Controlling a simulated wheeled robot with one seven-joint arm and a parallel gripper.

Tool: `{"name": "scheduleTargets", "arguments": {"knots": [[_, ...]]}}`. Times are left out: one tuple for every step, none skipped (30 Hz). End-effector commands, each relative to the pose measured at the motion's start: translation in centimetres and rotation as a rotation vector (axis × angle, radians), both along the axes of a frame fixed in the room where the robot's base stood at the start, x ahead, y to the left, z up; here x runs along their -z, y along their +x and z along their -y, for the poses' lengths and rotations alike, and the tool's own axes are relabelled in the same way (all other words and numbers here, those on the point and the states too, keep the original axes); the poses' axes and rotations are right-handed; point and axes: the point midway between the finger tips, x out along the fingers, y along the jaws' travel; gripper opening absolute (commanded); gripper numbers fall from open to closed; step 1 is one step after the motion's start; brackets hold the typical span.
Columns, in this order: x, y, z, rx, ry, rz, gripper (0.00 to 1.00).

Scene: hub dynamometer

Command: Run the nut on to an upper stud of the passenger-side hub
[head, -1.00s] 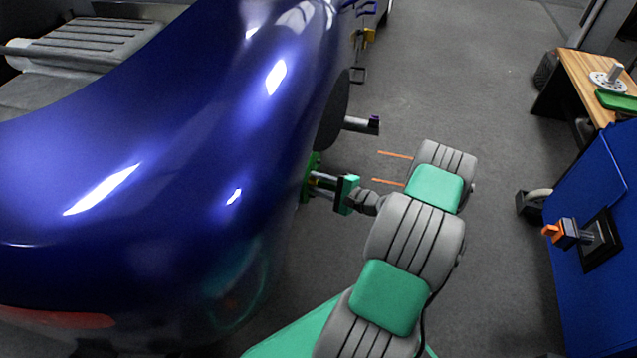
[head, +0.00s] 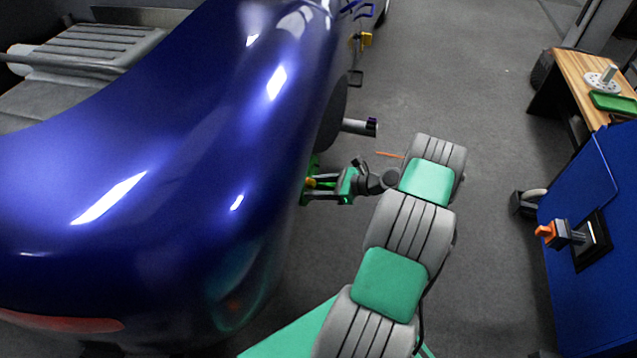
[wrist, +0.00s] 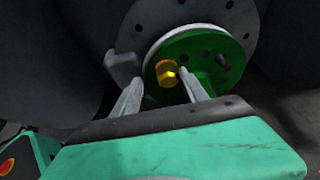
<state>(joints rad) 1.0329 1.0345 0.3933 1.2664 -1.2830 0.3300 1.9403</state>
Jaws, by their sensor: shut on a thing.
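The yellow-gold nut (wrist: 167,73) is in front of the left part of the green hub face (wrist: 205,50) in the wrist view. My gripper (wrist: 161,78) is shut on the nut, its two grey fingers reaching toward the hub. I cannot tell whether the nut is on a stud or just in front of one. Dark holes and at least one short green stub show on the hub face. In the head view, my gripper (head: 309,184) is at the green hub edge (head: 314,163) beside the blue car, with a small yellow spot between the fingers.
The blue car body (head: 150,190) fills the left and overhangs the hub. A grey disc (wrist: 240,20) lies behind the hub. A dark wheel with a protruding shaft (head: 358,127) stands beyond my gripper.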

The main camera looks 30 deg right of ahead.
Motion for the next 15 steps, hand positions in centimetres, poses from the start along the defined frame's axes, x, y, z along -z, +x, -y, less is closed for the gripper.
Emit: {"name": "scheduleTargets", "arguments": {"knots": [[0.24, -0.21, -0.55, -0.01, 0.008, -0.007, 0.37], [0.21, -0.18, -0.56, -0.011, 0.008, -0.007, 0.39], [0.17, -0.16, -0.56, -0.012, 0.006, -0.005, 0.43], [0.13, -0.14, -0.55, -0.011, 0.005, -0.004, 0.45], [0.1, -0.13, -0.53, -0.012, 0.004, -0.004, 0.47], [0.06, -0.1, -0.48, -0.011, 0.003, -0.003, 0.51], [0.03, -0.1, -0.45, -0.011, 0.003, -0.002, 0.53], [0.0, -0.09, -0.39, -0.01, 0.002, 0.0, 0.53], [-0.03, -0.09, -0.3, -0.009, 0.001, -0.001, 0.53], [-0.06, -0.09, -0.23, -0.008, 0.0, 0.0, 0.53], [-0.09, -0.08, -0.15, -0.007, 0.0, 0.002, 0.53], [-0.13, -0.09, -0.07, -0.005, -0.001, 0.002, 0.53], [-0.15, -0.09, 0.0, -0.005, -0.002, 0.003, 0.53], [-0.17, -0.09, 0.05, -0.004, -0.003, 0.003, 0.53], [-0.2, -0.08, 0.11, -0.003, -0.004, 0.003, 0.53]]}}
